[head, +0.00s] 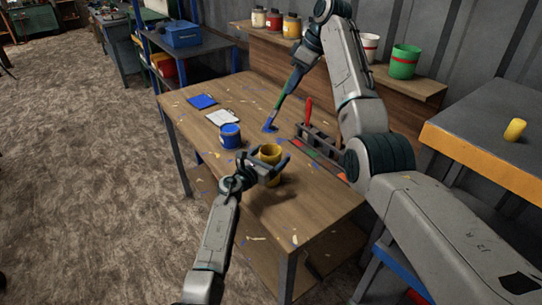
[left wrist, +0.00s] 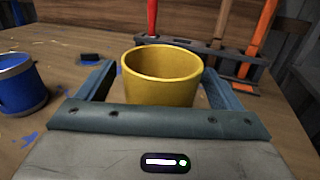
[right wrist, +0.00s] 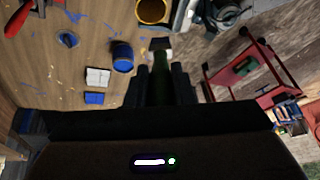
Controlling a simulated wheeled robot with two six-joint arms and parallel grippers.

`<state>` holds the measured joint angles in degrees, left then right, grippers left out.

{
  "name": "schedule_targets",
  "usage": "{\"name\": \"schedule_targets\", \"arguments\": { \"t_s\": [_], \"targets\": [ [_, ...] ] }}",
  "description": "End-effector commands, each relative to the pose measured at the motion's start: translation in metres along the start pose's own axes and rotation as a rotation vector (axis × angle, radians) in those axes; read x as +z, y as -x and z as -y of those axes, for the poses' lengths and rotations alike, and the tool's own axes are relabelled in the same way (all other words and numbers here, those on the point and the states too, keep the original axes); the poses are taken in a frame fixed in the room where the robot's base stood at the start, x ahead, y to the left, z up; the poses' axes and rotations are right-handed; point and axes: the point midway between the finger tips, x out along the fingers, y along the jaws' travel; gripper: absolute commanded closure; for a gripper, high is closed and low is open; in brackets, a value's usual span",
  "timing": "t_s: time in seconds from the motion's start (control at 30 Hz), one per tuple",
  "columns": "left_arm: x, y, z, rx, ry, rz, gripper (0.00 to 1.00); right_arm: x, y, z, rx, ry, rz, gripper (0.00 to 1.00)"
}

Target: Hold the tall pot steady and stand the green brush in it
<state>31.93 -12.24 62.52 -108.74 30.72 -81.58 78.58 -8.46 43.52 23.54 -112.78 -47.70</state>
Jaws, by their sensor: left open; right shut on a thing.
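The yellow pot (head: 271,152) stands upright and open-topped on the wooden table. My left gripper (head: 277,166) is open, with its fingers on either side of the pot. The left wrist view shows the pot (left wrist: 162,80) between the two fingers; whether they touch it I cannot tell. My right gripper (head: 297,70) is shut on the green brush (head: 279,102), above the table and behind the pot. The brush slants down to the left, bristle end lowest. In the right wrist view the green handle (right wrist: 162,75) sits between the fingers, apart from the pot.
A blue pot (head: 230,136) stands left of the yellow pot. A brush rack (head: 318,137) with a red-handled brush (head: 308,110) stands behind it to the right. The near tabletop is mostly clear.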

Motion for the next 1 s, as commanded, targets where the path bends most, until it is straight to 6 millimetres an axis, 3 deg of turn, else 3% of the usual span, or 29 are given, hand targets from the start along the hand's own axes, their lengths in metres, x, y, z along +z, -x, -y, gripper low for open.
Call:
{"name": "schedule_targets", "arguments": {
  "t_s": [0.4,0.67,0.8,1.0],
  "targets": [
    [0.000,-0.007,0.000,0.000,0.000,-0.001,0.13,0.000,0.000,0.000,0.000,0.000,0.000,1.00],
    [0.000,-0.007,0.000,0.000,0.001,-0.001,0.64,0.000,0.000,0.000,0.000,0.000,0.000,1.00],
    [0.000,-0.006,0.000,0.000,0.001,-0.001,0.65,-0.001,-0.005,0.001,0.007,0.000,0.014,1.00],
    [0.000,-0.006,0.000,0.000,0.001,-0.001,0.65,-0.003,-0.036,0.004,0.071,0.001,0.111,1.00]
  ]
}}
